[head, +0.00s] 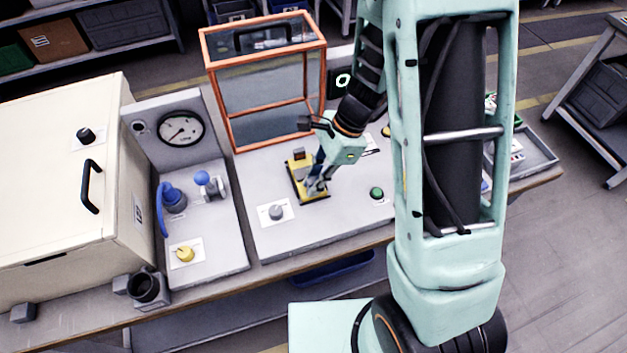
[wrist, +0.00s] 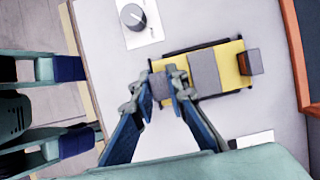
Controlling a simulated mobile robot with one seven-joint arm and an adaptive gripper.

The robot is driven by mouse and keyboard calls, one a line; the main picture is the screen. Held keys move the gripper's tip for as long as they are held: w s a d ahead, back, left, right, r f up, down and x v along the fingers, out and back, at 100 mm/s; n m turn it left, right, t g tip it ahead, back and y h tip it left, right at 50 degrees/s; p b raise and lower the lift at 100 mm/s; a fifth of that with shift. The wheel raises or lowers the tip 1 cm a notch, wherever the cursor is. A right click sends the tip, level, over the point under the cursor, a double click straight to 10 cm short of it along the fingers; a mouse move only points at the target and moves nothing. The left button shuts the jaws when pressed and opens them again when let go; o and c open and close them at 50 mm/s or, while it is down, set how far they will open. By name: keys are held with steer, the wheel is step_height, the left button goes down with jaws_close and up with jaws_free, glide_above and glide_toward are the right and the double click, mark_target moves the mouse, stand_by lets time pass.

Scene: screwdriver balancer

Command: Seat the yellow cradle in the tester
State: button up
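The yellow cradle (head: 297,178) lies flat on the pale panel in the head view, in front of the orange-framed enclosure. In the wrist view the cradle (wrist: 233,66) is a yellow plate with a grey band across it, a raised block at its far end and a grey block (wrist: 160,88) at its near end. Dark rails (wrist: 203,45) run along its long sides. My gripper (wrist: 160,80) has one blue-padded finger on each side of the near block, seemingly touching it. My gripper (head: 317,186) hides part of the cradle in the head view. Whether the cradle is fully down between the rails cannot be told.
The orange-framed clear enclosure (head: 265,85) stands behind the cradle. A grey knob (head: 276,212) is in front-left and a green button (head: 376,193) to the right. A gauge panel (head: 181,130) and cream cabinet (head: 60,180) stand at left.

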steer(key=o, duration=0.6)
steer(key=shift+r, duration=0.1)
steer(key=shift+c, duration=0.2)
steer(key=v, duration=1.2)
steer(key=shift+d, duration=0.1)
step_height(320, 180, up, 12)
steer(key=p, duration=0.9)
